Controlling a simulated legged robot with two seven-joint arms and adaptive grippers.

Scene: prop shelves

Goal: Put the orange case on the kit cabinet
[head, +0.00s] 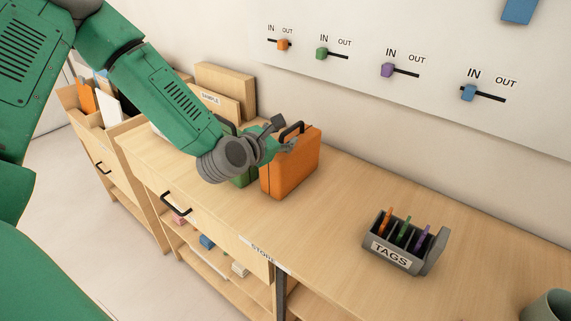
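The orange case (292,165) stands upright on the wooden counter, with a black handle on top. My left gripper (283,133) is at the upper left part of the case, close to the handle. Its grey fingertips are spread apart, and it looks open. I cannot tell whether a finger touches the handle. A green case (243,174) stands just behind my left wrist, mostly hidden. No label reading "kit" shows, so I cannot tell which cabinet is the kit cabinet. My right gripper is not in view.
A grey TAGS holder (393,256) with colored tags stands on the counter (340,215) to the right. A grey-green cup (548,306) is at the lower right corner. A lower wooden unit (92,143) with files stands at left. A wall panel (400,60) has several IN/OUT sliders.

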